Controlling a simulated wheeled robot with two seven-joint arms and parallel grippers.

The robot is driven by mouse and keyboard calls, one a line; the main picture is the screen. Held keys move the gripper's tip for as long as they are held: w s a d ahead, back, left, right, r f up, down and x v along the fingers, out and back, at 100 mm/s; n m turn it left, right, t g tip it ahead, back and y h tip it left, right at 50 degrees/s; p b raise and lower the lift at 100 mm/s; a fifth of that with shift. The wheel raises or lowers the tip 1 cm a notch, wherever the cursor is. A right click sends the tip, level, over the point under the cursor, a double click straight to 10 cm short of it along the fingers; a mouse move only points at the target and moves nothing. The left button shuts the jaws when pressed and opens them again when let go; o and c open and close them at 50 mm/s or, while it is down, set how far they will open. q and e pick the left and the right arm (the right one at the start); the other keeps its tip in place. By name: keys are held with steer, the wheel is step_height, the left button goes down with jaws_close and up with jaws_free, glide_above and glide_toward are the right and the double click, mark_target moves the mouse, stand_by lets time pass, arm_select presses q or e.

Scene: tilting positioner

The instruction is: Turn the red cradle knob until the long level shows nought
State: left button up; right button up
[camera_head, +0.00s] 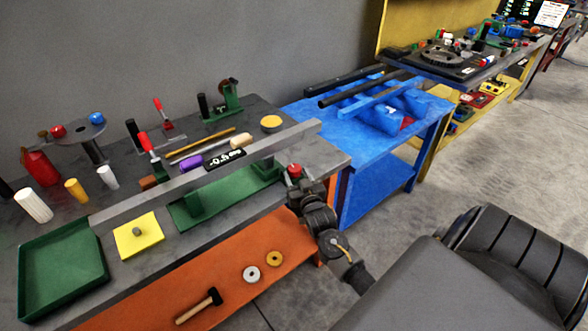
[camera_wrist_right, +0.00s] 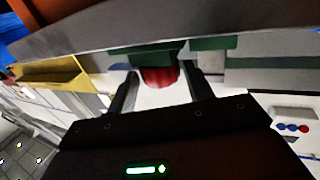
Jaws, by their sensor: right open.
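The red cradle knob (camera_head: 294,171) sits at the right end of the green cradle (camera_head: 187,211), under a long grey bar (camera_head: 130,205). A black box with white markings (camera_head: 225,158) sits on the bar; I cannot read it surely. My right gripper (camera_head: 300,186) is at the knob, partly hidden by its own wrist. In the right wrist view the knob (camera_wrist_right: 160,78) shows between the two spread fingers (camera_wrist_right: 161,88), below a green block. The fingers look apart from it. My left gripper is not in view.
A green tray (camera_head: 62,303) and a yellow block (camera_head: 137,236) stand at the bench's front left. A hammer (camera_head: 200,305) and two rings lie on the orange shelf (camera_head: 150,305) below. A blue table (camera_head: 330,118) stands to the right. The bar spans much of the bench.

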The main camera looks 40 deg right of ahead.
mark_target(298, 175)
steer(key=shift+x, duration=1.55)
steer(key=c, duration=0.7)
steer(key=shift+n+y, duration=0.4)
